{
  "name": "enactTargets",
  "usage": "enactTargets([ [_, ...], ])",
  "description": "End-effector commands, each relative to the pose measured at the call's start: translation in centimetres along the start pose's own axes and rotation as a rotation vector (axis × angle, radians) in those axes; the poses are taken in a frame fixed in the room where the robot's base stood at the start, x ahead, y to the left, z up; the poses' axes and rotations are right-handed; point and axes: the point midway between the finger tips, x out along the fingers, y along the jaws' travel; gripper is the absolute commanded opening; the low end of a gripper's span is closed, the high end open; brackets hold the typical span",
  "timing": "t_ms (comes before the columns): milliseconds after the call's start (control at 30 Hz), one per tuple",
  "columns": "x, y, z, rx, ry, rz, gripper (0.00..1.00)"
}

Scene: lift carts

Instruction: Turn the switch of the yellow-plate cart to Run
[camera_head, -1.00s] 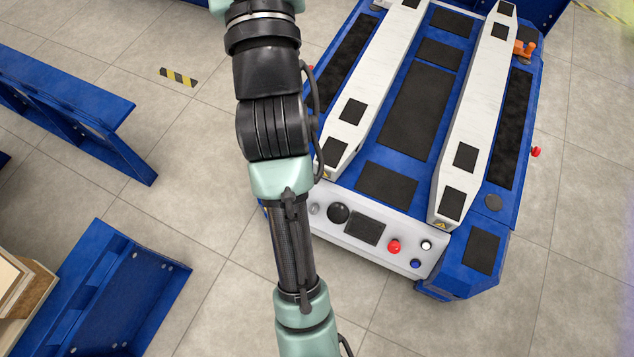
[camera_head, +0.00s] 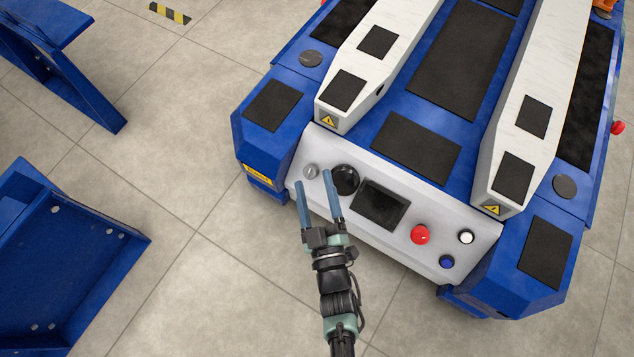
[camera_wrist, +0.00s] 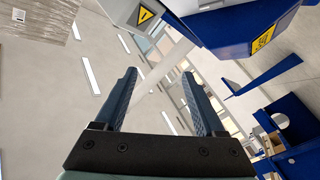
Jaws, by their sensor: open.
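The cart (camera_head: 405,140) is blue with a pale grey control panel on its near end. A small yellow plate (camera_head: 257,173) sits on its left front corner and also shows in the wrist view (camera_wrist: 263,38). The wrist view shows the fingers (camera_wrist: 158,75) empty, without the knob.
A black round part (camera_head: 345,180), a dark screen (camera_head: 380,205), a red button (camera_head: 419,234), a white button (camera_head: 466,237) and a blue button (camera_head: 446,261) share the panel. Blue metal frames (camera_head: 65,265) stand at left. Floor between them and the cart is clear.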

Motion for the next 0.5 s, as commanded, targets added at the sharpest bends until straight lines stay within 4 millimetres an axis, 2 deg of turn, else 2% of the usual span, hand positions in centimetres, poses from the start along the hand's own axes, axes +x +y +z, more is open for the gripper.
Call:
enactTargets([
  [33, -2.1, -2.3, 3.4, -0.013, -0.016, -0.021, 0.72],
  [100, -4.2, -3.8, 5.5, -0.028, -0.026, -0.043, 0.72],
  [200, -6.4, -5.1, 7.4, -0.043, -0.035, -0.064, 0.72],
  [367, -7.4, -5.6, 8.3, -0.053, -0.038, -0.076, 0.72],
  [500, -6.0, -5.7, 8.3, -0.053, -0.037, -0.074, 0.72],
])
